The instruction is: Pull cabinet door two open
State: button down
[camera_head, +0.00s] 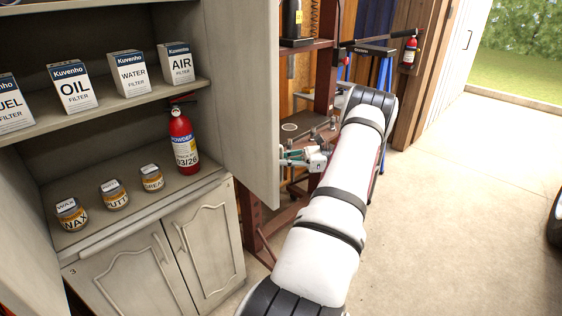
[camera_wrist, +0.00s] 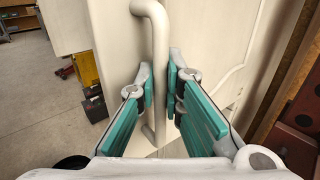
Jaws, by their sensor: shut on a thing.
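The upper right cabinet door (camera_head: 242,75) is a pale panel swung out from the cabinet, its inner face toward the head camera. I cannot read a number on it. My gripper (camera_head: 308,158) is just past its free edge on the outer side, partly hidden by the door. In the wrist view, a pale bar handle (camera_wrist: 157,35) runs between the green-padded fingers of my gripper (camera_wrist: 161,78). The gripper is shut on this handle.
Open shelves hold filter boxes (camera_head: 73,88), small jars (camera_head: 114,194) and a red fire extinguisher (camera_head: 183,141). Lower cabinet doors (camera_head: 134,275) are closed. A brown rack (camera_head: 325,65) stands close behind my gripper. Open floor (camera_head: 450,210) lies to the right.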

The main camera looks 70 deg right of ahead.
jog(key=shift+s+f, duration=0.1)
jog(key=shift+s, duration=0.05)
jog(key=c, duration=2)
grip_release()
jog(key=shift+o, duration=0.2)
jog(key=v, duration=1.2)
